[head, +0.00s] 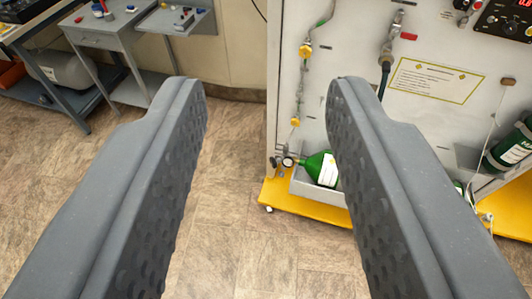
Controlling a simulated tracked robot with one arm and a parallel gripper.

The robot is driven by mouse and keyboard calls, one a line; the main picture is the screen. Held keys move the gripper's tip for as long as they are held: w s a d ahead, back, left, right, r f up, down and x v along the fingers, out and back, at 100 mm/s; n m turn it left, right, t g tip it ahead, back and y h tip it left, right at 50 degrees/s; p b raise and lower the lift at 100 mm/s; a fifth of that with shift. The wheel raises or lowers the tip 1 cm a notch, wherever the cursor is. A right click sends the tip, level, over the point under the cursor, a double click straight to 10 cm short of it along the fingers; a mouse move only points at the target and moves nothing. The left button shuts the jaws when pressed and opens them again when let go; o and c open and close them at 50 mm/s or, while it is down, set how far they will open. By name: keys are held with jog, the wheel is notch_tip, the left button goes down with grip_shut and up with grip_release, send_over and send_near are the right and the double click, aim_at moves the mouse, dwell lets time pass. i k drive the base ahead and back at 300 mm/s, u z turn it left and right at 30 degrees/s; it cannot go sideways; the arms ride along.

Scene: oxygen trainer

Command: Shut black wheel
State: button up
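My gripper (267,95) fills the foreground, its two grey fingers wide apart with nothing between them. The white oxygen trainer panel (440,125) stands beyond the gripper, on the right. I cannot make out a black wheel for certain in the head view. Small dark fittings (288,161) sit at the panel's lower left edge, beyond the fingertips and too small to identify. The right finger hides part of the panel and its tray.
Yellow valve handles (305,51) line the panel's left side. A green bottle (320,168) lies in a grey tray (305,186) above the yellow base (280,196). A dark green cylinder (512,147) is at right. A grey cart (105,35) stands upper left. The tiled floor (235,200) between is clear.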

aim_at(274, 162)
jog(key=u, duration=0.1)
jog(key=i, duration=0.75)
jog(key=z, duration=1.85)
jog(key=k, duration=1.05)
jog(key=u, duration=1.25)
jog(key=i, duration=0.7)
